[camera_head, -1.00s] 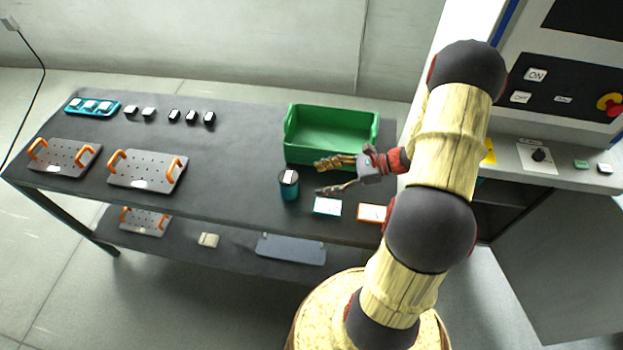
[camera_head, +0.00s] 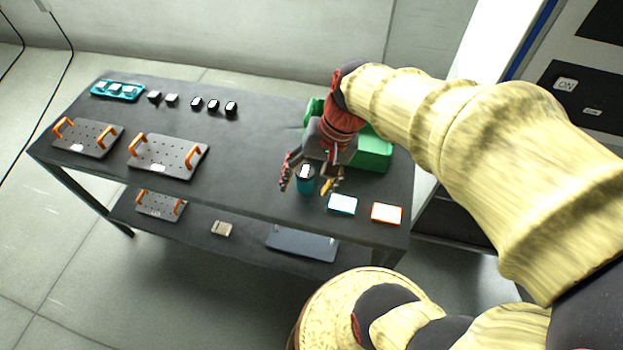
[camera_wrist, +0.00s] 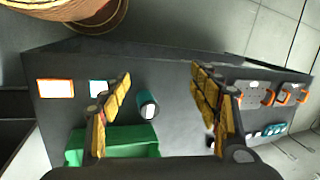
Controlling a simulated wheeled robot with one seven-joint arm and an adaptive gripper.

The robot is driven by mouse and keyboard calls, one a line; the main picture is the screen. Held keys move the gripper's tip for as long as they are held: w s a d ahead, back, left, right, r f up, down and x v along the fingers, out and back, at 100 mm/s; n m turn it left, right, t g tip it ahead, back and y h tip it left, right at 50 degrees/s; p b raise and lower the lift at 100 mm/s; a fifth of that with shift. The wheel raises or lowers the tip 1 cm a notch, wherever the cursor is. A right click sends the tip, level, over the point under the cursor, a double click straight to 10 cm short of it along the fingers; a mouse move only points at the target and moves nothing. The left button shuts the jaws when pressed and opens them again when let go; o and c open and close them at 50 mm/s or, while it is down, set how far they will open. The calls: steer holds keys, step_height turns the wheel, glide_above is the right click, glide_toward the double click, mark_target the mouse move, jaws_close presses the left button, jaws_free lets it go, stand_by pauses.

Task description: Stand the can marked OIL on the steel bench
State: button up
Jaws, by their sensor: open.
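A teal can (camera_head: 306,185) with a dark top and a white patch stands upright on a dark-topped bench (camera_head: 235,150). No lettering on it is legible, so I cannot tell whether it is marked OIL. My gripper (camera_head: 305,190) is open and points down over the can, with a finger showing on either side. In the wrist view the can (camera_wrist: 147,104) lies between the spread fingers (camera_wrist: 161,74), nearer the left one, with a gap to each. I cannot tell whether this bench is the steel one; no other bench shows.
A green bin (camera_head: 374,152) stands close behind my gripper. A teal-edged card (camera_head: 342,204) and an orange-edged card (camera_head: 387,213) lie to the right of the can. Plates with orange handles (camera_head: 168,156), small dark blocks (camera_head: 214,105) and a teal tray (camera_head: 118,91) are leftward. The bench middle is clear.

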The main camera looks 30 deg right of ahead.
steer(key=s+a+r+n+t+h, duration=0.1)
steer(key=s+r+n+t+h, duration=0.2)
steer(key=s+r+n+t, duration=0.1)
step_height(320, 180, up, 4)
steer(key=s+n, duration=0.1)
steer(key=n, duration=0.1)
steer(key=shift+a+n, duration=0.35)
steer(key=shift+n, duration=0.05)
steer(key=shift+w+f, duration=0.1)
steer(key=shift+f, duration=0.1)
steer(key=shift+f+b, duration=0.5)
steer(key=shift+b, duration=0.1)
steer(key=shift+c, duration=0.9)
